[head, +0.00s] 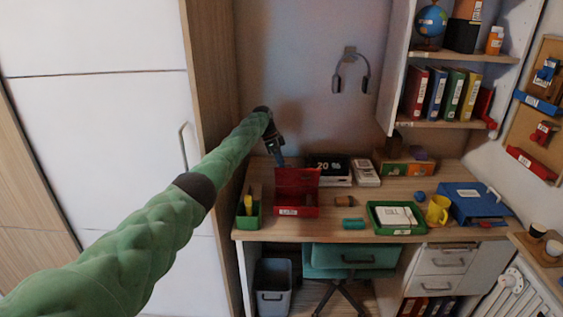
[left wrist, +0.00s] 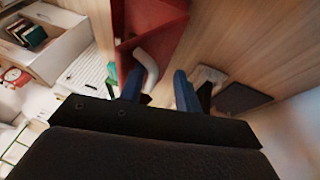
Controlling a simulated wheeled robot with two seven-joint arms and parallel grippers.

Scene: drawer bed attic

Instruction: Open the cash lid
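The red cash box (head: 298,211) stands on the desk, left of the middle. Its red lid (head: 300,178) appears raised at the back of the box. My left gripper (head: 280,163) is at the lid's upper left corner, pointing down. In the left wrist view, the box's red panels (left wrist: 158,18) lie just beyond my fingers. There the left gripper (left wrist: 160,86) has its blue fingers apart. A white curved piece (left wrist: 149,68), perhaps a handle, shows between them, close to the left finger; contact is unclear. My right gripper is not in view.
A green pen holder (head: 248,215) stands left of the box. A black book stack (head: 333,170) is behind it to the right. A green tray (head: 396,220), yellow mug (head: 438,210) and blue binder (head: 474,202) occupy the right side. A chair (head: 350,258) is under the desk.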

